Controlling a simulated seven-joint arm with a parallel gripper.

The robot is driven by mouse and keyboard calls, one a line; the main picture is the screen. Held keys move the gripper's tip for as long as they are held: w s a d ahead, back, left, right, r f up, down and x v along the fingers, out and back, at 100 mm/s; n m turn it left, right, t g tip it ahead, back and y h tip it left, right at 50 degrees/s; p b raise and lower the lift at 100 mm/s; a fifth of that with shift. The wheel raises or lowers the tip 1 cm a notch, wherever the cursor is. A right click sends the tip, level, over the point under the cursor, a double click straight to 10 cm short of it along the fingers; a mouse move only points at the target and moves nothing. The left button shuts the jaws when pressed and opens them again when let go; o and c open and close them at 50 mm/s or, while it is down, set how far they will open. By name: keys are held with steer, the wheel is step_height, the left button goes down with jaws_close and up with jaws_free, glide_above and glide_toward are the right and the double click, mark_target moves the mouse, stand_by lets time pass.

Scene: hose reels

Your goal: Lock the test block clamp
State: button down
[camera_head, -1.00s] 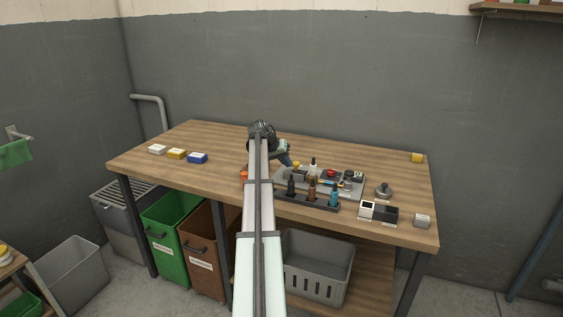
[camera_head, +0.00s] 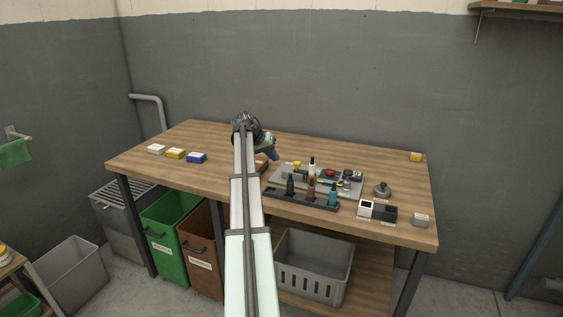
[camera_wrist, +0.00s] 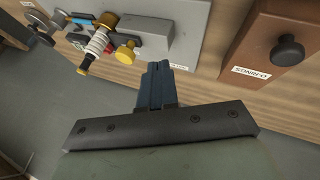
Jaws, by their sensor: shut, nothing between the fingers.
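A grey plate (camera_head: 350,193) on the bench carries several small fittings. In the wrist view the plate (camera_wrist: 188,22) lies at the top, with a yellow knob (camera_wrist: 125,52), a white ribbed part (camera_wrist: 97,42) and red and blue pieces. I cannot tell which fitting is the test block clamp or whether it is locked. My gripper (camera_head: 274,155) is left of the plate, above the bench.
A dark rack (camera_head: 292,200) with several bottles stands in front of the plate. A black-and-white box (camera_head: 385,211) and a round grey weight (camera_head: 382,189) are to its right. White, yellow and blue boxes (camera_head: 196,158) lie at the left. The bench's back left is clear.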

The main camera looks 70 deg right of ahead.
steer(key=v, duration=0.6)
stand_by(0.5)
